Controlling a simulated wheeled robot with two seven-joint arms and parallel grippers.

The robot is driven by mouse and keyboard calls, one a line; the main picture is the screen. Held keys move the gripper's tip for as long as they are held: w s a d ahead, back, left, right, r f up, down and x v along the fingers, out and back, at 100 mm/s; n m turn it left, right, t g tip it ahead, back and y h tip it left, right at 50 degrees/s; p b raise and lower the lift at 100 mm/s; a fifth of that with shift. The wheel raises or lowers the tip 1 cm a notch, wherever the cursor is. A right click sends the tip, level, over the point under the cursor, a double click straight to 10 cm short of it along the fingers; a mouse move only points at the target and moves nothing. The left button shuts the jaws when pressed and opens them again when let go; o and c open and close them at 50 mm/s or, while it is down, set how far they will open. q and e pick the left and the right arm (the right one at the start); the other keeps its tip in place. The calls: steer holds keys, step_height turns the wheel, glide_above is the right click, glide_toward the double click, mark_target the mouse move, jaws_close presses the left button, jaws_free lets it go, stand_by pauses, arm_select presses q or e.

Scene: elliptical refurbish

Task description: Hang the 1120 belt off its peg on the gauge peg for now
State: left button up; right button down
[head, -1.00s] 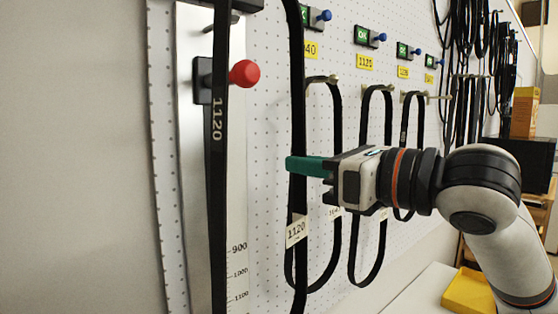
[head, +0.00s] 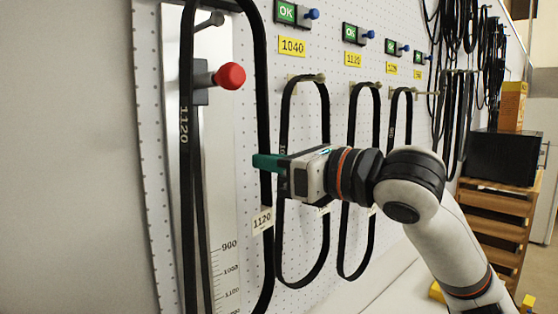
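The 1120 belt is a long black loop with "1120" printed on its left strand (head: 184,200) and a white 1120 tag (head: 262,221) on its right strand. My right gripper (head: 268,162) has its teal fingers closed across the right strand, just above the tag. The gauge peg with its red knob (head: 230,76) stands over the white scale strip; in the picture it lies inside the loop. The loop's top runs along the upper picture edge, near a dark arm on the gauge (head: 210,20). I cannot tell whether the belt touches the peg. My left gripper is not in view.
Other black belts hang on pegs to the right (head: 327,110), (head: 352,140). Above them are green OK plates (head: 286,12) with blue knobs and yellow labels (head: 292,46). More belts hang farther back. A wooden rack (head: 497,215) with a black box stands at the right.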

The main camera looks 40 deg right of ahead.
mark_target(230, 167)
steer(key=shift+d+x, duration=0.2)
steer(key=shift+x, duration=0.95)
steer(key=shift+d+x, duration=0.15)
steer(key=shift+x, duration=1.05)
steer(key=shift+w+f, duration=0.6)
steer(key=shift+f, duration=0.05)
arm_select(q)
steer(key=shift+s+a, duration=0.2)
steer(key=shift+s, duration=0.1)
arm_select(e)
steer(key=shift+f, duration=0.4)
steer(key=shift+w, duration=0.1)
steer(key=c, duration=1.6)
jaws_free()
steer(key=shift+o, duration=0.2)
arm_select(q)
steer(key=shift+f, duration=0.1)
arm_select(e)
steer(key=shift+f, duration=0.1)
